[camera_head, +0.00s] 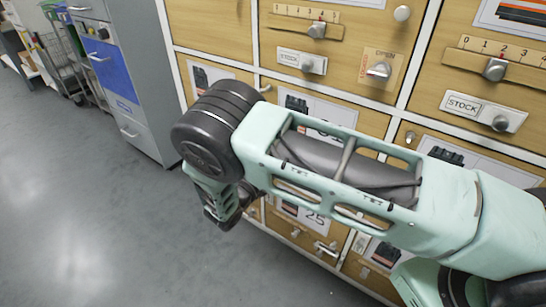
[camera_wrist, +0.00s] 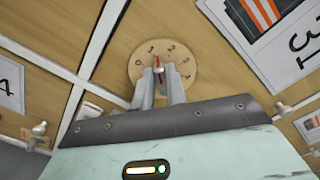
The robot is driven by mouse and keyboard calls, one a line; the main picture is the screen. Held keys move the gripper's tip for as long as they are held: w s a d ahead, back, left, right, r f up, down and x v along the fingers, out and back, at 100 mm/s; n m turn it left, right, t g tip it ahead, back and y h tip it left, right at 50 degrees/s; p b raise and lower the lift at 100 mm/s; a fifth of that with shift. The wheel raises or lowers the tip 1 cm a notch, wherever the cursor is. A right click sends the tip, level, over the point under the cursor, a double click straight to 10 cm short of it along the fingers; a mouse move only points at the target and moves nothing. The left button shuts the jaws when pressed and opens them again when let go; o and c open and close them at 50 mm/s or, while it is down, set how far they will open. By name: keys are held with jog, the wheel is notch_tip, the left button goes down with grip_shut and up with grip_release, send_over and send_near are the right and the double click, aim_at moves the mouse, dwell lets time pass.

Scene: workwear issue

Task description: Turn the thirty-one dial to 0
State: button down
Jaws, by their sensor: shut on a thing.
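The thirty-one dial (camera_wrist: 164,47) is a round wooden disc with small numbers around its upper part, seen in the wrist view. At its middle is a small knob with a red pointer (camera_wrist: 158,66). The pointer stands roughly upright in that view; the exact number it marks is too small to tell. My gripper (camera_wrist: 161,80) is shut on the knob, one finger on each side. A label with large partial digits (camera_wrist: 303,50) is on the panel to the right. In the head view, my own arm hides the dial and the fingertips.
Wooden locker doors carry slider scales (camera_head: 495,69), STOCK plates (camera_head: 483,110), an OPEN knob (camera_head: 379,70) and picture labels. A door handle (camera_wrist: 38,130) is left of the dial in the wrist view. A grey cabinet with a blue drawer (camera_head: 107,68) stands left. The grey floor (camera_head: 80,220) is clear.

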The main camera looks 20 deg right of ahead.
jog(key=shift+a+f+n+p, duration=0.15)
jog(key=shift+n+p, duration=0.4)
jog(key=shift+n, duration=1.1)
jog(key=shift+d+f+n+p, duration=0.1)
jog(key=shift+f+n+p, duration=0.3)
jog(key=shift+n, duration=1.2)
jog(key=shift+a+f+n+p, duration=0.1)
jog(key=shift+n+p, duration=0.55)
jog(key=shift+n, duration=1)
jog(key=c, duration=1.4)
grip_release()
jog(key=shift+c, duration=0.2)
jog(key=shift+w, duration=0.1)
jog(key=shift+r, duration=0.1)
jog(key=p+v, duration=0.1)
jog(key=v, duration=1.6)
jog(key=shift+a, duration=0.1)
